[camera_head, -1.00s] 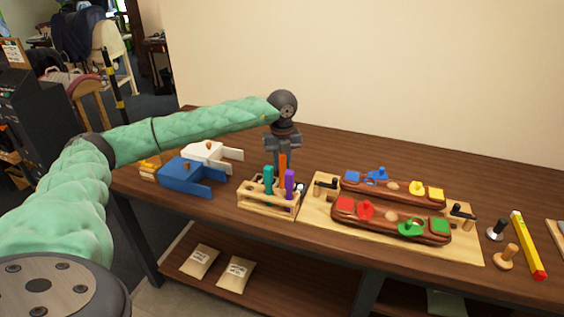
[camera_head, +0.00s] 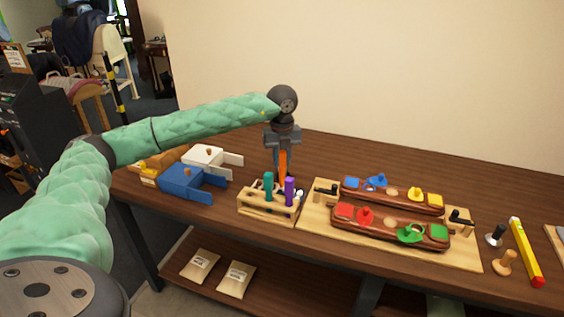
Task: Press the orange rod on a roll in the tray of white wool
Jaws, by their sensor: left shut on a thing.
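My left gripper (camera_head: 282,148) points down over the wooden rack (camera_head: 268,211) and is shut on the orange rod (camera_head: 282,166). The rod hangs upright, with its lower end hidden behind the teal rod (camera_head: 268,186) and the purple rod (camera_head: 289,190), which stand in the rack. I cannot tell whether its lower end is clear of the rack. I cannot make out a tray of white wool for certain; a white block-like thing with a knob (camera_head: 207,157) lies left of the rack. My right gripper is not in view.
A blue piece with a knob (camera_head: 184,180) lies left of the rack. A wooden board (camera_head: 316,217) with two brown bars carrying coloured pieces lies to the right. A yellow level (camera_head: 525,250) and two knobbed stamps are at far right. The table's back is clear.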

